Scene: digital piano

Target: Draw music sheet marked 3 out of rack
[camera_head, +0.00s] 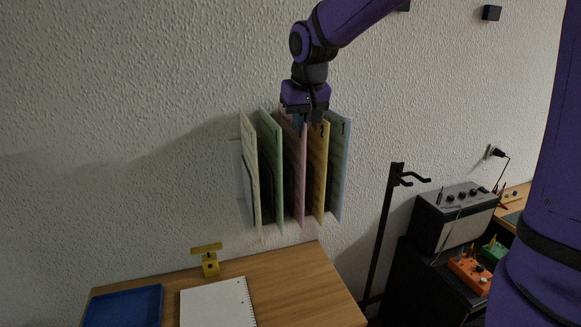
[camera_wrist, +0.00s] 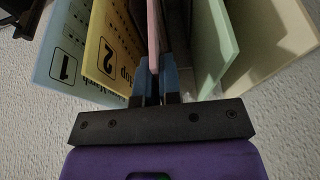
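The rack on the wall holds several upright sheets side by side. In the wrist view, a blue sheet (camera_wrist: 70,62) is marked 1 and a yellow sheet (camera_wrist: 105,50) is marked 2. Beside the yellow one is a pink sheet (camera_wrist: 153,35), third in the row; its number is not visible. It also shows in the head view (camera_head: 300,180). My gripper (camera_wrist: 156,75) has its blue fingers on either side of the pink sheet's top edge, close to it. I cannot tell whether they press on it. In the head view my gripper (camera_head: 304,118) is above the rack from the top.
Green (camera_head: 272,165) and cream (camera_head: 250,165) sheets stand close to the left of the pink one. Below is a wooden desk (camera_head: 290,285) with a blue tray (camera_head: 125,303), a notebook (camera_head: 215,305) and a yellow stand (camera_head: 209,263). A black stand (camera_head: 385,220) and an amplifier (camera_head: 452,222) are at right.

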